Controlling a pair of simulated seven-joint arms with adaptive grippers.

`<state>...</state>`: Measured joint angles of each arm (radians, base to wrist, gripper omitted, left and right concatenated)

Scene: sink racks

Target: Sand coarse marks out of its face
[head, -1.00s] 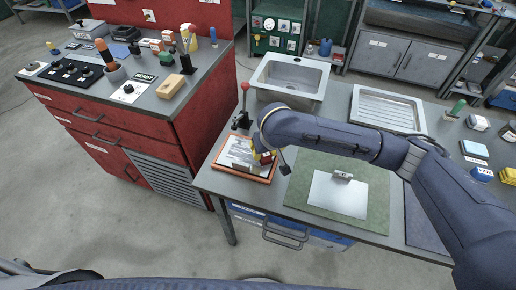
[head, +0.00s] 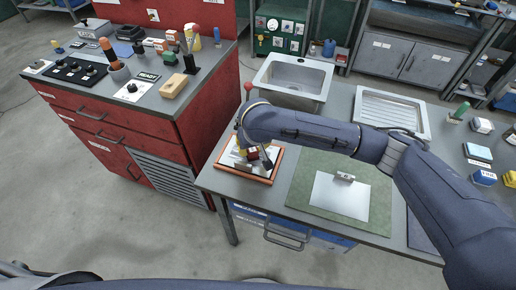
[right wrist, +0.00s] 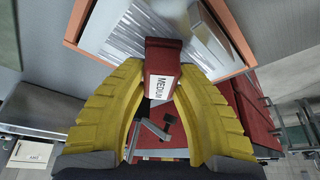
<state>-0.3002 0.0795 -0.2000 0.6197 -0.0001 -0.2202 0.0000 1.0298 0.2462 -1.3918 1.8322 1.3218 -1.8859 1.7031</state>
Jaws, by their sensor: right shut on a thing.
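My right gripper (right wrist: 160,85), with yellow fingers, is shut on a red block labelled MEDIUM (right wrist: 160,68). The head view also shows this gripper (head: 253,155), partly behind my arm. The block is over a shiny, streaked metal face (right wrist: 118,28) in an orange-rimmed tray (right wrist: 231,33). The tray rim (head: 238,174) also shows in the head view. I cannot tell whether the block touches the face. The gripper and arm hide part of the tray. My left gripper is not in view.
A red-knobbed lever (head: 248,88) stands behind the tray. To the right, a bright metal plate (head: 335,197) lies on a green mat (head: 300,185). A sink (head: 292,77) and ribbed drainer (head: 391,110) are behind. A red cabinet (head: 110,125) stands left, across a gap.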

